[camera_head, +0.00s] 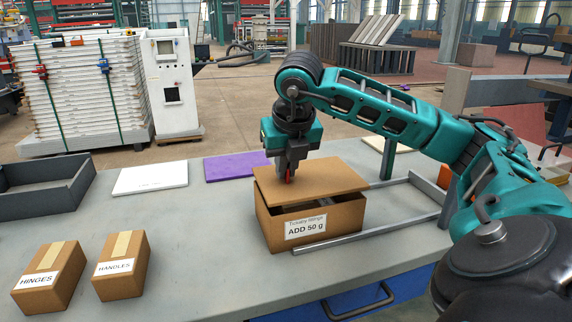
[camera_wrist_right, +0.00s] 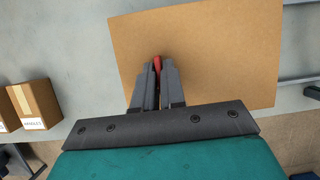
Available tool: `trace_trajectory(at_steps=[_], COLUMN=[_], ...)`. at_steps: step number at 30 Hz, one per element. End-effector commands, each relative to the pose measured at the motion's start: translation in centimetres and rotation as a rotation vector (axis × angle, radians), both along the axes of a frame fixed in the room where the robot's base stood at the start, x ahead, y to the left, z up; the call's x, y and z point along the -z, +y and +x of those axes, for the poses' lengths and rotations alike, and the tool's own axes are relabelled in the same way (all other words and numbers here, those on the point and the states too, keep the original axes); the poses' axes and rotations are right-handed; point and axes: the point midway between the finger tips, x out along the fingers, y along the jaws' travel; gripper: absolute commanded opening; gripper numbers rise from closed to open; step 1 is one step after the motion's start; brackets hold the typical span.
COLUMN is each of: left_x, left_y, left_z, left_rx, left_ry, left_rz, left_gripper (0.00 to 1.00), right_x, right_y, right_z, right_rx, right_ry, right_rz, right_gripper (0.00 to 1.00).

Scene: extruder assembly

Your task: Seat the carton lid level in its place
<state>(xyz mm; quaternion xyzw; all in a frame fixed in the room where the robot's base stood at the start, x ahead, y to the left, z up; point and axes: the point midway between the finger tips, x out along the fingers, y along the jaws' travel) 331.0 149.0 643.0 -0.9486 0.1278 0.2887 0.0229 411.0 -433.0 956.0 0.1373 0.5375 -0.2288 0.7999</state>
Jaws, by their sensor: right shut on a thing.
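The carton (camera_head: 326,224) is an open brown box with an "ADD 50 g" label on its front, on the grey table. The carton lid (camera_head: 325,181) is a flat brown panel over the carton's top; it looks tilted, with a dark gap under its front edge at the right. My right gripper (camera_head: 290,178) is above the lid, shut on a small red knob on it. In the right wrist view the lid (camera_wrist_right: 225,60) spreads beyond the fingers, and the red knob (camera_wrist_right: 157,63) shows between the fingertips (camera_wrist_right: 157,72). My left gripper is not in view.
Boxes labelled HINGES (camera_head: 50,279) and HANDLES (camera_head: 122,266) stand at the front left. A dark tray (camera_head: 45,187), a white panel (camera_head: 150,178) and a purple panel (camera_head: 236,166) lie behind. Metal rails (camera_head: 385,228) lie right of the carton.

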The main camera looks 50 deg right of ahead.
Motion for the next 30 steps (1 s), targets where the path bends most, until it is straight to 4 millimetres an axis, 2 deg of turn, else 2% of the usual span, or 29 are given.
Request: trace_trajectory(at_steps=[15, 30], left_x=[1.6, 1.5], left_y=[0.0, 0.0], left_z=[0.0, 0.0], left_rx=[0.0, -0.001], left_ry=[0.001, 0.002], left_rz=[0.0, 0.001], left_gripper=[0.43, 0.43], right_x=[1.7, 1.7], right_y=[0.0, 0.0], right_z=[0.0, 0.0], right_rx=[0.0, -0.006], right_ry=[-0.001, 0.002], right_rz=[-0.001, -0.004], right_gripper=[0.0, 0.0])
